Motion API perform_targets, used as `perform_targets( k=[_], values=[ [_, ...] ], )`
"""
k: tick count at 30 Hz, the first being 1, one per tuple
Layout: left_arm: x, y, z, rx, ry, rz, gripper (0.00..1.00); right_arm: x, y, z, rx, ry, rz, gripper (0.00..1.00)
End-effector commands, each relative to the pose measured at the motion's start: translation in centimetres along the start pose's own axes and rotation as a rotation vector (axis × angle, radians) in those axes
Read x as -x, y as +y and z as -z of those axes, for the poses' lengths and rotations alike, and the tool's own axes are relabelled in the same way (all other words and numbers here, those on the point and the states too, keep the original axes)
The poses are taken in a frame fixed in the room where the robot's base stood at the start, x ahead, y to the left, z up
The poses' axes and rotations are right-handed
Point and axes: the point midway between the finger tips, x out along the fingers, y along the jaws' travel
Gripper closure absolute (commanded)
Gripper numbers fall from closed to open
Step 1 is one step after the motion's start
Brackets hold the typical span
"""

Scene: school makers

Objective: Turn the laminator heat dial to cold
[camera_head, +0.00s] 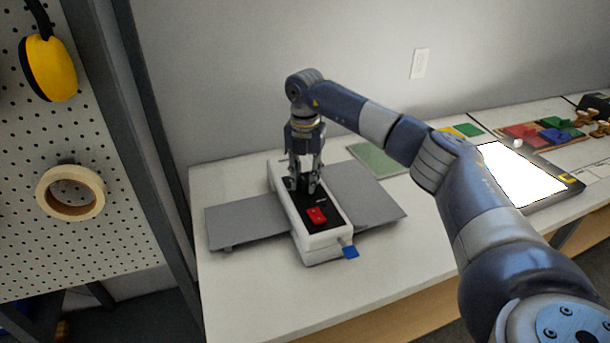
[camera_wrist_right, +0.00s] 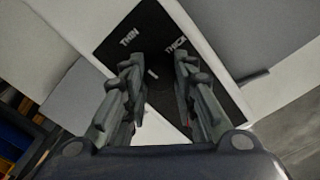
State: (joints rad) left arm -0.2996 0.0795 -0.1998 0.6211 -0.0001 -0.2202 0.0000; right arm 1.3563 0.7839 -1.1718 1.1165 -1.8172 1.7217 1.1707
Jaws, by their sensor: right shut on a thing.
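The laminator (camera_head: 322,241) is a white unit with a black top panel and stands on the white table. My right gripper (camera_head: 304,188) points down over the far part of that panel, shut on the dark dial (camera_wrist_right: 153,76). In the right wrist view the dial shows between the two fingers, with a small white mark on it. The labels THIN and THICK are printed on the panel beside it; no word "cold" is readable. The fingers hide most of the dial in the head view. My left gripper is not in view.
A red switch (camera_head: 316,215) sits nearer on the panel. Grey trays (camera_head: 245,226) extend on both sides, and a blue tab (camera_head: 350,252) sticks out in front. A green mat (camera_head: 376,160) and a lit white panel (camera_head: 518,175) lie to the right. The table's front left is clear.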

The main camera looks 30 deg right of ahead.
Motion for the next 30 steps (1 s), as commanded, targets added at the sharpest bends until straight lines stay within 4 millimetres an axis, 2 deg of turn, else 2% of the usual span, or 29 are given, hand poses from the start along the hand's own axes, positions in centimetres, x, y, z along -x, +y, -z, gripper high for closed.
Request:
perform_targets(
  k=[12,30],
  values=[
    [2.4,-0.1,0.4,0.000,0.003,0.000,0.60,0.2,-0.1,0.0,0.373,0.001,0.002,0.98],
    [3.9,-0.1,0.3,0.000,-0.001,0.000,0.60,0.0,0.0,0.0,0.943,0.001,0.001,0.98]
  ],
)
